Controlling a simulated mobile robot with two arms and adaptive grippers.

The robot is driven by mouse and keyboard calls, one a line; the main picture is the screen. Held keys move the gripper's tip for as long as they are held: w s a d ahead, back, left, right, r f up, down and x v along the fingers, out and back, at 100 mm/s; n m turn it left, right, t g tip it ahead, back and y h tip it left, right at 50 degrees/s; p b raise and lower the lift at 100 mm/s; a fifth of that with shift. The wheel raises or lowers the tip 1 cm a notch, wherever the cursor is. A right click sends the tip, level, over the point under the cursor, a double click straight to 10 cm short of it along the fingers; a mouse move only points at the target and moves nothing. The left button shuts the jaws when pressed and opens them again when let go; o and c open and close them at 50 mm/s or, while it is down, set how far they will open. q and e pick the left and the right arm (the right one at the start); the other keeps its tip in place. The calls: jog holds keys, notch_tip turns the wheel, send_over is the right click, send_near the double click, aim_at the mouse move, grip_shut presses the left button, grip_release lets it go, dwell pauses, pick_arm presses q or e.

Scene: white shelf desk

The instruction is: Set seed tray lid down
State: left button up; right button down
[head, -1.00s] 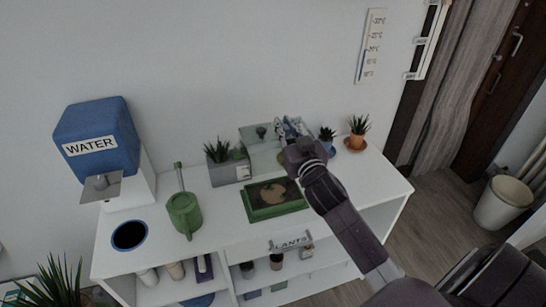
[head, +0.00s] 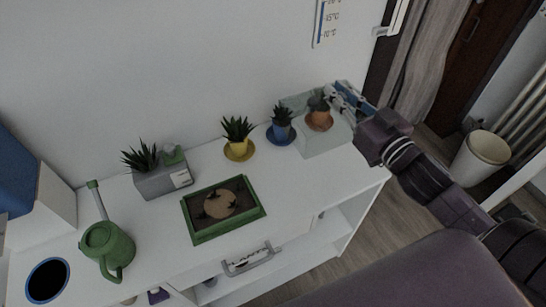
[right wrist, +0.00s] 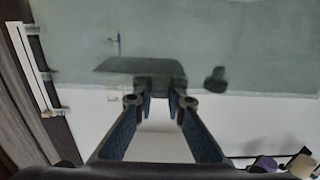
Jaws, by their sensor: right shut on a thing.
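The seed tray lid (head: 325,143) is a clear, pale greenish cover at the right end of the white desk in the head view. The orange-potted plant (head: 319,120) shows through or behind it. I cannot tell whether the lid touches the desk. My right gripper (head: 345,98) is shut on the lid at its far right; the fingertips are partly hidden. In the right wrist view, the lid's clear pane (right wrist: 260,45) spans the top, beyond the fingers (right wrist: 158,100). The green seed tray (head: 223,208) lies uncovered, with soil and a round tan patch inside. My left gripper is out of view.
A blue-potted plant (head: 281,131) and a yellow-potted plant (head: 239,149) stand left of the lid. A grey planter (head: 163,180) and green watering can (head: 107,248) are farther left. The desk's white top (head: 300,183) is bare right of the tray.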

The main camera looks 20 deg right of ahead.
aim_at(336, 107)
jog(key=f, duration=0.3)
jog(key=shift+s+a+f+b, duration=0.1)
jog(key=shift+s+f+b, duration=0.1)
jog(key=shift+f+b, duration=0.1)
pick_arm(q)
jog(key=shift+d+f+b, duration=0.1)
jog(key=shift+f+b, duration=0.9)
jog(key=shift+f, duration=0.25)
pick_arm(e)
notch_tip(336, 107, down, 16)
jog(key=shift+w, duration=0.15)
jog(key=shift+f, duration=0.15)
jog(key=shift+f, duration=0.15)
jog(key=c, duration=2)
grip_release()
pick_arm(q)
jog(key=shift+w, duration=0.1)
pick_arm(e)
jog(key=shift+o, duration=0.2)
